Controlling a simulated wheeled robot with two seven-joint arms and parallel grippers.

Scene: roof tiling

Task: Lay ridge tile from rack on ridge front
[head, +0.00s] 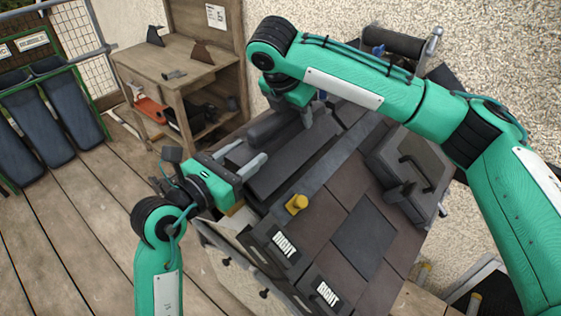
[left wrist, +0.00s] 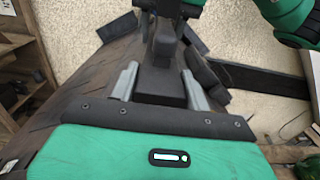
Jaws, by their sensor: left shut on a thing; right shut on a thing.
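A long dark grey ridge tile (head: 272,126) lies along the ridge at the top of the small roof (head: 325,215) in the head view. It runs away from the camera in the left wrist view (left wrist: 160,84). My left gripper (head: 252,152) is shut on its near end, one finger on each side in the left wrist view. My right gripper (head: 287,112) comes from above and is shut on the tile farther along. The grippers hide parts of the tile, and I cannot tell whether its underside touches the ridge. The green rack (head: 103,118) at the left holds several dark tiles.
A wooden workbench (head: 170,72) stands at the back left. A grey case (head: 410,165) lies at the right. The stucco wall (head: 470,45) is close behind. The plank floor (head: 75,235) is clear.

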